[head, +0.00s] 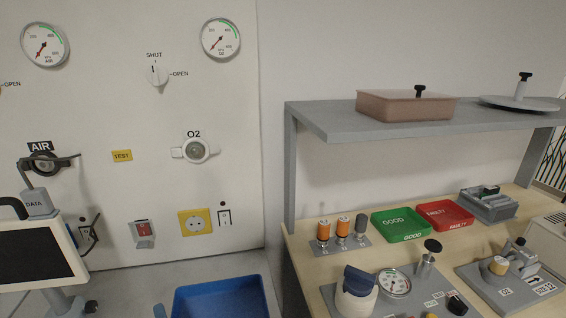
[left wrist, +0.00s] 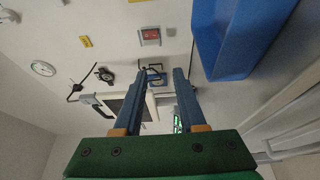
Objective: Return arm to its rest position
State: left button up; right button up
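My left gripper (left wrist: 160,68) shows in the left wrist view, with two long blue-grey fingers reaching from a green mount. The fingers are apart and nothing is held between them. Beyond the fingers, the wall fittings and the monitor (left wrist: 118,106) appear in the background, apart from the gripper. In the head view neither of my grippers shows, and I see no arm there. My right gripper is in neither view.
A blue bin (head: 222,297) stands below the wall panel; it also shows in the left wrist view (left wrist: 228,40). A monitor (head: 38,252) stands at the left. The workbench (head: 300,245) at the right holds trays and devices under a grey shelf (head: 335,122).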

pick_arm(q)
jog(key=d+r+m+t+h, duration=0.8)
jog(key=d+r+m+h, duration=0.25)
jog(key=m+h, duration=0.2)
jog(key=s+d+f+m+g+h, duration=0.3)
jog(key=d+f+m+g+h, duration=0.55)
jog(key=m, duration=0.55)
jog(key=s+a+f+m+g+y, duration=0.1)
jog(key=s+a+f+g+y, duration=0.15)
jog(key=f, duration=0.35)
jog(key=s+a+f+m+g+y, duration=0.1)
jog(key=s+f+g+y, duration=0.15)
jog(key=f, duration=0.35)
jog(key=s+a+f+n+g+y, duration=0.2)
jog(key=s+a+f+g+y, duration=0.35)
jog(key=s+a+f, duration=0.45)
notch_tip(320, 180, down, 15)
jog(key=s+a+g, duration=0.1)
jog(key=g, duration=0.1)
jog(key=s+a+f+m, duration=0.1)
jog(key=s+a+f, duration=0.1)
jog(key=s+f, duration=0.7)
jog(key=s, duration=0.2)
jog(key=shift+s+g, duration=0.3)
jog(key=shift+g, duration=0.1)
